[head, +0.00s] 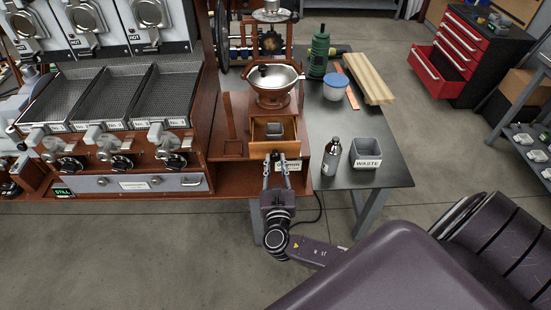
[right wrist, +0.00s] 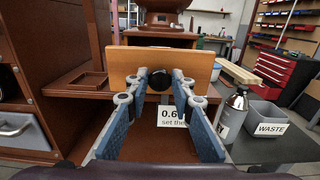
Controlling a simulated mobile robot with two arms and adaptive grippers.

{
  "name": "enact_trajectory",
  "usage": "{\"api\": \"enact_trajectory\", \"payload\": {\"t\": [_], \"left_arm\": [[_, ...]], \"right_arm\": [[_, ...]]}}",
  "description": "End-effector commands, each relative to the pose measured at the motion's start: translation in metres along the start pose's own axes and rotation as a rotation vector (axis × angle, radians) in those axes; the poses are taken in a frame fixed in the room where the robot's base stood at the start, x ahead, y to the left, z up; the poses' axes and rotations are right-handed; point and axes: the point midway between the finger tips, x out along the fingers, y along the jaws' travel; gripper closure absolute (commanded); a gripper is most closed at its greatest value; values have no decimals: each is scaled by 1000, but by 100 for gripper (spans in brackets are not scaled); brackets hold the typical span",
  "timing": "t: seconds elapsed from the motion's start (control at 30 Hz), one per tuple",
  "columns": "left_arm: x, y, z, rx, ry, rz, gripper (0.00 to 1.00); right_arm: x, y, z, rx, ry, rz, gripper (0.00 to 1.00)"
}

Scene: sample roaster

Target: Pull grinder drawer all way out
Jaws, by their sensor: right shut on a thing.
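The coffee grinder (head: 273,90) stands on a brown wooden bench, with a metal hopper bowl on top. Its wooden drawer (head: 275,149) sits low in the front and is partly out, with a small dark grey container (head: 274,130) showing behind its front board. My right gripper (head: 276,165) reaches the drawer front from the near side. In the right wrist view the gripper (right wrist: 160,85) is shut on the round black knob (right wrist: 159,82) at the middle of the drawer front (right wrist: 190,62). The fingertips partly hide the knob. My left gripper is not in view.
A label card (right wrist: 172,115) stands below the drawer. A metal bottle (head: 331,157) and a grey WASTE bin (head: 365,152) stand on the dark side table, right of the grinder. The roaster (head: 120,150) fills the left. Open floor lies in front.

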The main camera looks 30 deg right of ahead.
Motion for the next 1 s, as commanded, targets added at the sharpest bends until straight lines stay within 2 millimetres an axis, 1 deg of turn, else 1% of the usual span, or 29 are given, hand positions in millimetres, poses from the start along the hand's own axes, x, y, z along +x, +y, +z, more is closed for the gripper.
{"api": "enact_trajectory", "payload": {"t": [0.03,0.1,0.2,0.23,0.37,0.5,0.57,0.6,0.73,0.87,1.0], "left_arm": [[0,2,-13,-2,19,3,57],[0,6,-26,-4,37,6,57],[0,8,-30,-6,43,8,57],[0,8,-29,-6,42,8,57],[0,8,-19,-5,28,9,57],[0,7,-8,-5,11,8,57],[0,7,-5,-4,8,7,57],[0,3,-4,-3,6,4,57],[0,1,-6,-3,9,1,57],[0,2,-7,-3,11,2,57],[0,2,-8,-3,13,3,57]], "right_arm": [[-1,0,-2,1,3,0,100],[-1,0,-2,1,4,0,100],[-1,0,-2,1,4,0,100],[-1,0,-2,1,4,0,75],[0,0,-2,1,4,0,60],[0,0,-2,0,4,0,60],[0,0,-2,0,4,0,60],[0,0,-2,0,4,0,60],[-7,0,-3,0,5,0,60],[-26,0,-4,2,8,2,60],[-57,0,-4,2,8,1,60]]}}
